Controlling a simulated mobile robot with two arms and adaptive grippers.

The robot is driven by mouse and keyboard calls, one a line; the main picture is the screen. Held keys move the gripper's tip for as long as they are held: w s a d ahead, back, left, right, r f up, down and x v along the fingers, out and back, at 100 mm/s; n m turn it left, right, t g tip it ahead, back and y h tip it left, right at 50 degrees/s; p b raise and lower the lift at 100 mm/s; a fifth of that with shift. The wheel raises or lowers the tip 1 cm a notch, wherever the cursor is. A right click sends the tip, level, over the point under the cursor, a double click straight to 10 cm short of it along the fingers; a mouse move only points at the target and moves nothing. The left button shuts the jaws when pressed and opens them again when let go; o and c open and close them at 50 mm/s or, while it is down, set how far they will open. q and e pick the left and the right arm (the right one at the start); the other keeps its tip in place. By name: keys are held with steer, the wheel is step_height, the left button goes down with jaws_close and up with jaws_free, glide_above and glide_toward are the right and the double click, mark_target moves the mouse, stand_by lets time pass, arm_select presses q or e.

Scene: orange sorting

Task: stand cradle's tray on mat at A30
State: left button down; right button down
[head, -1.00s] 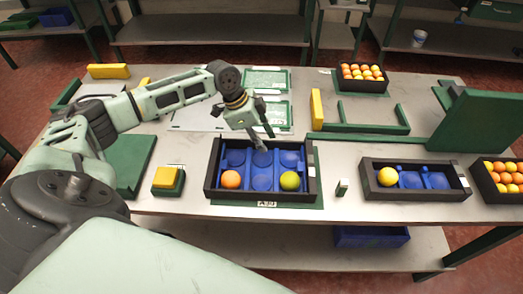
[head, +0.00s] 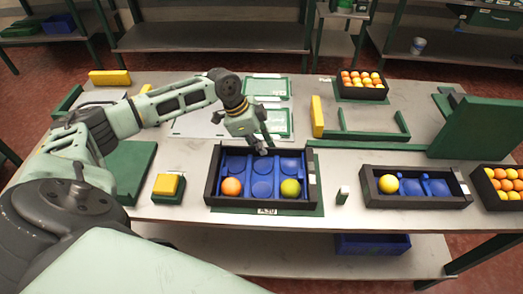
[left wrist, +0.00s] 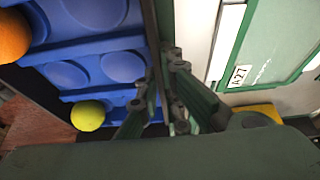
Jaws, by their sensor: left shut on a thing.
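A dark-walled tray (head: 212,186) with a blue cupped insert lies on a green mat (head: 319,206) in the head view. The label (head: 267,211) at the mat's front edge looks like A30, small and blurred. The tray holds an orange fruit (head: 231,187) at left and a yellow-green fruit (head: 290,188) at right; other cups are empty. My left gripper (head: 262,147) is at the tray's far wall. In the left wrist view its fingers (left wrist: 165,98) straddle that wall (left wrist: 153,50) and are shut on it. My right gripper is not in view.
A smaller dark tray (head: 415,201) with a yellow fruit stands to the right, beside a crate of fruit (head: 476,185). A yellow-topped block (head: 168,186) sits left of the tray. Green-framed mats lie behind; one is labelled A27 (left wrist: 238,76). A green panel (head: 480,128) stands at right.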

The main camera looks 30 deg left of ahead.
arm_select(q)
steer(key=shift+r, duration=0.5)
steer(key=r, duration=0.2)
steer(key=r+b, duration=0.1)
steer(key=shift+s+d+r, duration=0.1)
steer(key=shift+d+r, duration=0.05)
steer(key=shift+d, duration=0.1)
steer(key=s+d+r, duration=0.5)
steer(key=d+r, duration=0.1)
steer(key=d, duration=0.3)
steer(key=shift+s+d+r+b, duration=0.3)
steer(key=shift+d+r+b, duration=0.05)
steer(key=shift+b, duration=0.1)
steer(key=d+n+y, duration=0.1)
steer(key=n, duration=0.3)
steer(key=s+d+r+n+t+y, duration=0.1)
steer(key=n, duration=0.3)
steer(key=d+r+n+t+y, duration=0.1)
steer(key=d+n, duration=0.1)
steer(key=n, duration=0.1)
steer(key=shift+s+r+n+y, duration=0.2)
steer(key=shift+r+n+y, duration=0.05)
steer(key=shift+n+y, duration=0.15)
